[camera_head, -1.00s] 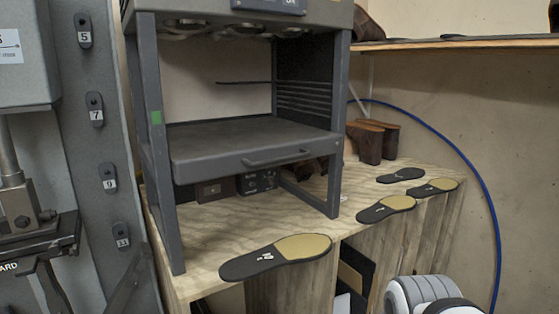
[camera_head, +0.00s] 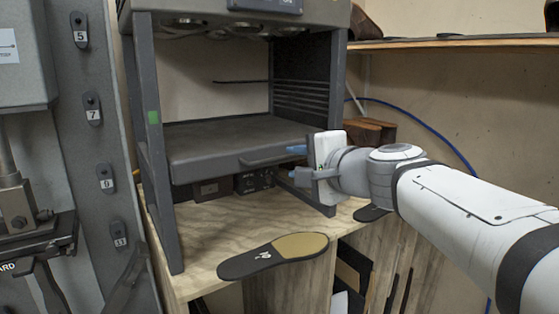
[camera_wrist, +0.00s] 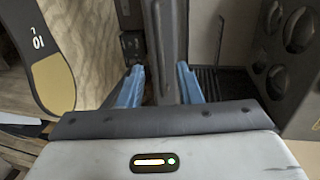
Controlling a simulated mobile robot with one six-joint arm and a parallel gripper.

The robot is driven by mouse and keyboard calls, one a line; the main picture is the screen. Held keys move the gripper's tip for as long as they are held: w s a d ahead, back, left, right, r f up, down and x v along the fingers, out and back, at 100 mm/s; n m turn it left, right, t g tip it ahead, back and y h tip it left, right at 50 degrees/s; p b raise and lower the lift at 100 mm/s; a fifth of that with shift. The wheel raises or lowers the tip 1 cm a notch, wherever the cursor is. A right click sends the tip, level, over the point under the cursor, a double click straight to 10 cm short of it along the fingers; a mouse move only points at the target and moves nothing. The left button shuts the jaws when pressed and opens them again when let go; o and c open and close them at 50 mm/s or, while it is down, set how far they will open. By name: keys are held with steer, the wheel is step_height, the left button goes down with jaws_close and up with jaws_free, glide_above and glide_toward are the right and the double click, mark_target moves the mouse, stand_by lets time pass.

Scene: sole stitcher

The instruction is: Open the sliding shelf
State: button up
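The sliding shelf (camera_head: 215,140) is a dark grey panel inside the machine's frame, with a bar handle (camera_head: 272,157) on its front edge. My gripper (camera_head: 296,162) is at the right end of that handle, coming in from the right. Its two blue fingers are apart, one above the other. In the wrist view, a long dark bar (camera_wrist: 166,40) runs between the open fingertips (camera_wrist: 160,80). It looks like the handle or the shelf's front edge; I cannot tell which. No closed grip shows. My gripper hides the handle's right end.
The dark machine frame's left post (camera_head: 152,150) and right post (camera_head: 335,90) flank the shelf. A black and tan insole (camera_head: 275,256) lies on the wooden table (camera_head: 225,230) below. A control box (camera_head: 252,182) sits under the shelf. A blue hose (camera_head: 420,118) hangs at right.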

mark_target(276, 161)
steer(key=x, duration=0.7)
steer(key=shift+f+p, duration=0.1)
steer(key=shift+p, duration=0.3)
jaws_close()
